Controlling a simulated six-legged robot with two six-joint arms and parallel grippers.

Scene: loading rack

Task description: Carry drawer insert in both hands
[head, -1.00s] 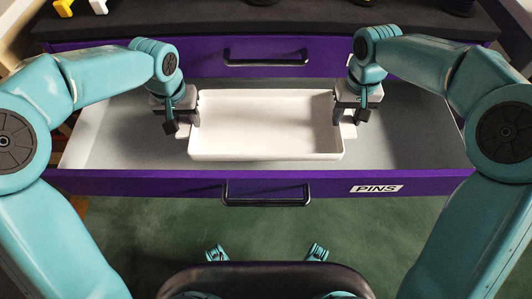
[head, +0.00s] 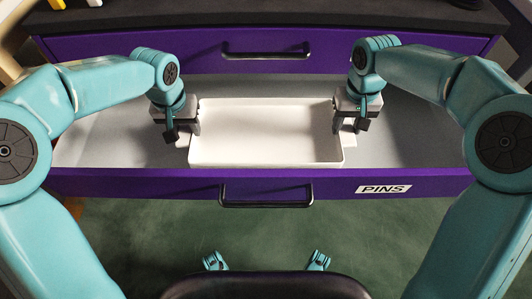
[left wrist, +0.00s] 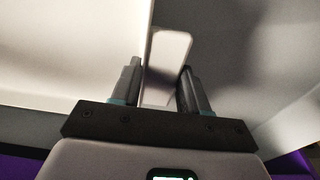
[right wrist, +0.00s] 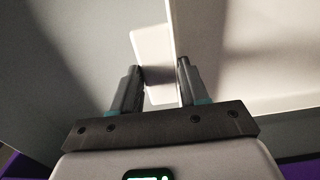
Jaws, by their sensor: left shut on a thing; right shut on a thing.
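The drawer insert (head: 265,132) is a white shallow rectangular tray inside the open purple drawer marked PINS (head: 120,186). My left gripper (head: 173,135) is at the insert's left end, shut on its tab. In the left wrist view the fingers (left wrist: 157,90) stand on either side of the white tab (left wrist: 167,50). My right gripper (head: 358,124) is at the right end, shut on the other tab. The right wrist view shows its fingers (right wrist: 158,88) around that tab (right wrist: 153,50). The insert looks level; its underside is hidden, so I cannot tell whether it touches the drawer floor.
Grey drawer floor (head: 415,140) is bare on both sides of the insert. The drawer front has a dark handle (head: 266,195). Another purple drawer (head: 120,50), closed, is behind, below a dark top surface (head: 300,17). Green floor (head: 130,235) lies in front.

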